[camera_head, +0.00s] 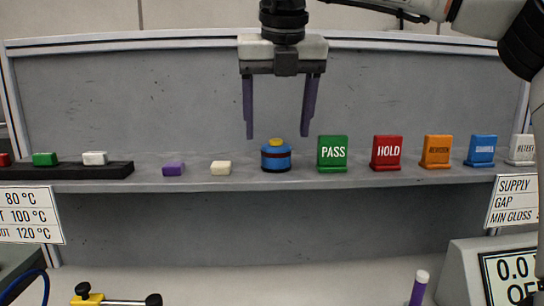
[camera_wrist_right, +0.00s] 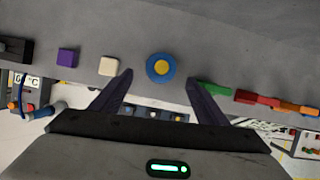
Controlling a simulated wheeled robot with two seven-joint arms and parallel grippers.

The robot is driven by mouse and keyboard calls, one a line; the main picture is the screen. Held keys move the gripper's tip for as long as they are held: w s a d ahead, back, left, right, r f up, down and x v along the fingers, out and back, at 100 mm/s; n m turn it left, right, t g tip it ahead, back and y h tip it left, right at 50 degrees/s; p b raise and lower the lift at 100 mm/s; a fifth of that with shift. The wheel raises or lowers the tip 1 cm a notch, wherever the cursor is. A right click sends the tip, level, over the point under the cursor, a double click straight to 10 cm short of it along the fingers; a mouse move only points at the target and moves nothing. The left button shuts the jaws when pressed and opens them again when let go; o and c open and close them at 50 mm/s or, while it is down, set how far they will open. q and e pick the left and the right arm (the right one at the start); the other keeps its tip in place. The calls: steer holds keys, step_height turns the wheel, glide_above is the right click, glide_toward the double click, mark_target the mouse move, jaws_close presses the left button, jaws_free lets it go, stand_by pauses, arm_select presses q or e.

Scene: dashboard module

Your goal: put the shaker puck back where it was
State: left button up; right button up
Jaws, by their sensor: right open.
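The shaker puck, taken to be the round blue piece (camera_head: 276,155) with a dark red band and a yellow top, stands upright on the grey shelf (camera_head: 225,184). It also shows from above in the right wrist view (camera_wrist_right: 161,69). My right gripper (camera_head: 277,136) is open above the puck, its two dark purple fingers pointing down on either side. The fingertips are above the puck and apart from it. In the right wrist view the gripper (camera_wrist_right: 160,80) is empty, with the puck just beyond and between its fingertips. My left gripper is not in view.
A white block (camera_head: 221,168) and a purple block (camera_head: 174,169) lie left of the puck. The green PASS sign (camera_head: 332,153) and red HOLD sign (camera_head: 386,152) stand to its right, with more signs beyond. A dark rack (camera_head: 70,171) is at far left. A back panel rises behind.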

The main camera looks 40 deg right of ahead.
mark_target(276, 140)
steer(key=x, duration=0.6)
steer(key=shift+w+d+f+p, duration=0.3)
steer(key=shift+r, duration=0.15)
steer(key=c, duration=1.6)
